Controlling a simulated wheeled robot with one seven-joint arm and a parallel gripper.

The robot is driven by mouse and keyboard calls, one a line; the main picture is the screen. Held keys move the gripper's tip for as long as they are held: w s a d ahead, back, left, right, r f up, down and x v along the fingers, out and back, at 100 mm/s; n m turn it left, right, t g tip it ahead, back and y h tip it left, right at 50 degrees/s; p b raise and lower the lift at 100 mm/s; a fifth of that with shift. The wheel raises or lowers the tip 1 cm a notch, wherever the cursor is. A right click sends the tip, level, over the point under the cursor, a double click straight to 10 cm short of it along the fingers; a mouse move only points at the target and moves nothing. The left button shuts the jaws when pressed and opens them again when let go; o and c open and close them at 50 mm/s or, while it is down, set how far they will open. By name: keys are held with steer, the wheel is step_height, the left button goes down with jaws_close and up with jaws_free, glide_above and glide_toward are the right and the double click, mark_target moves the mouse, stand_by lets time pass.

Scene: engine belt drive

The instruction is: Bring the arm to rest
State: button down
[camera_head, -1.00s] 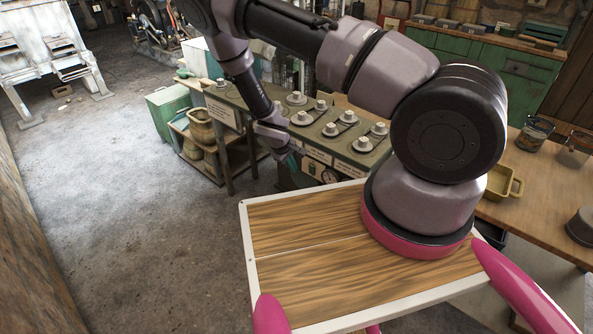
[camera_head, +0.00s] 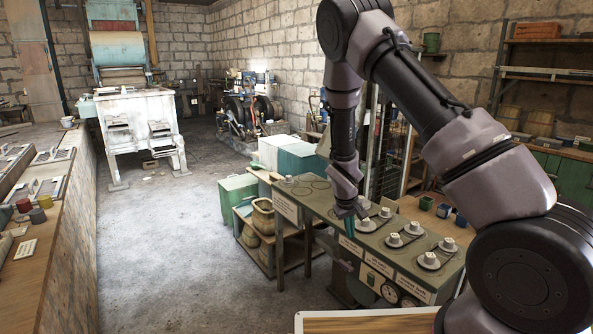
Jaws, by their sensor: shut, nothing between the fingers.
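My arm rises from its base at the lower right, bends near the top and hangs down over the bench. My gripper (camera_head: 349,225) points down at the front edge of the green bench (camera_head: 322,209), near its labels. Its teal fingertips are small in the picture. The gripper is shut and holds nothing. Whether it touches the bench edge cannot be told.
Several pale pulleys on discs (camera_head: 393,240) stand on the bench beside my gripper. A green cabinet (camera_head: 237,198) and a shelf with sacks (camera_head: 262,216) stand left of the bench. A long wooden counter (camera_head: 55,235) runs along the left. The floor (camera_head: 160,250) between is clear.

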steer(key=s+d+r+m+t+y, duration=0.1)
steer(key=s+d+r+m, duration=0.1)
steer(key=r, duration=0.8)
steer(key=s+d+r+m+y, duration=0.1)
steer(key=s+r, duration=0.2)
steer(key=r, duration=0.6)
steer(key=s+d+r+m+t+y, duration=0.1)
steer(key=s+d+r+m, duration=0.1)
steer(key=r, duration=0.8)
steer(key=s+d+r+m+t, duration=0.1)
steer(key=s+r, duration=0.6)
steer(key=s, duration=0.2)
steer(key=s+d+r+m+t+y, duration=0.1)
steer(key=s+r, duration=0.6)
steer(key=s, duration=0.3)
steer(key=shift+m+t, duration=0.3)
